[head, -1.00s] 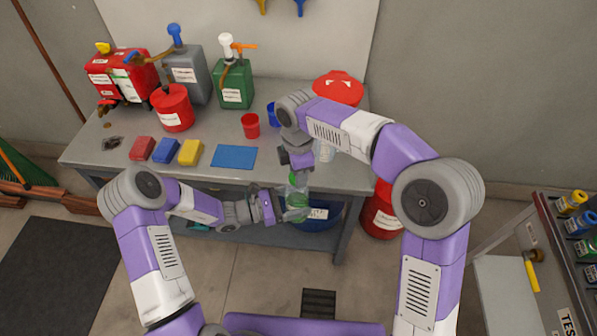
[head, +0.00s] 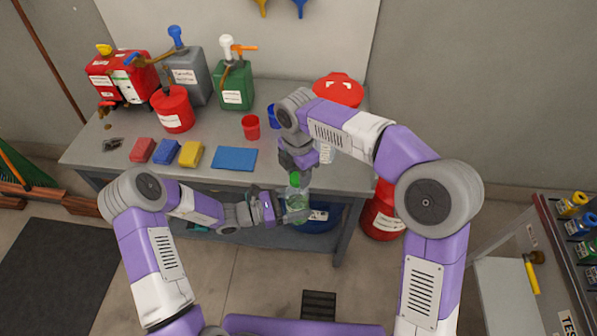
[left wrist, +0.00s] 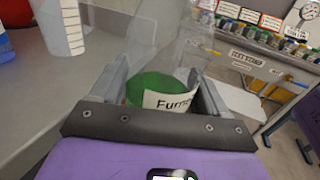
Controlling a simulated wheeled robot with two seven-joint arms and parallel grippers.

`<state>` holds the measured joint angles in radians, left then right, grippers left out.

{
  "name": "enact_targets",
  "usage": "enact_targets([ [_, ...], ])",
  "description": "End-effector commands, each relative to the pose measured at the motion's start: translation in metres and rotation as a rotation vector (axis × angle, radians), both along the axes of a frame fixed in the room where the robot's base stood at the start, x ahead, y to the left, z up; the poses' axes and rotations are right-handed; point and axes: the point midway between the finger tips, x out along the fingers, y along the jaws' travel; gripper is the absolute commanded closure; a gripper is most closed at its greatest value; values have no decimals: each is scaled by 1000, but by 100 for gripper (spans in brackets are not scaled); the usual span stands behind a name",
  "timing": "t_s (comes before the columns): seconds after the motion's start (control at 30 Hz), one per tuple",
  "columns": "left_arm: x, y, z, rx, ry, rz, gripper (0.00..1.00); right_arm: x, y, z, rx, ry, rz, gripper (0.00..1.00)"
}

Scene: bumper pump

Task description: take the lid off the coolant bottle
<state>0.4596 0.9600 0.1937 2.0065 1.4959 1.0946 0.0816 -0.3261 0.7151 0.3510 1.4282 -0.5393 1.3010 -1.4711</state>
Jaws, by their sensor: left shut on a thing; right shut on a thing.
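The clear bottle (head: 296,208) has a green lid (head: 295,180) and is held upright in front of the bench's front edge. My left gripper (head: 284,210) is shut on the bottle's body from the left. The left wrist view shows the clear bottle (left wrist: 165,55) between the two fingers, with green in its lower part and a white label starting "Fu". My right gripper (head: 297,170) comes down from above and is shut on the green lid at the bottle's top. Its fingertips are partly hidden, and I cannot see a gap between lid and bottle.
The grey bench (head: 222,176) holds a red cup (head: 251,127), a blue mat (head: 234,159), coloured sponges and several pump containers. A blue tub (head: 318,217) is below the bottle, and a red drum (head: 383,212) stands right of the bench.

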Motion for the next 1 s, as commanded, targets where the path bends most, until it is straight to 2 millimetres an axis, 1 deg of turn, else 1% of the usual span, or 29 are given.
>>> enact_targets([
  [0.03,-3,-2,1,0,-6,-11,100,3,0,3,5,-12,-3,96],
  [0.43,-3,-2,-1,3,-3,-9,100,3,1,19,8,-15,-3,96],
  [0.6,-2,-1,0,2,-3,-6,100,2,1,22,6,-8,-1,96],
  [0.9,-1,-1,0,1,-2,-3,100,0,1,22,3,-4,0,96],
  [1.0,-1,-1,0,1,-2,-3,100,1,1,29,5,-5,0,96],
])
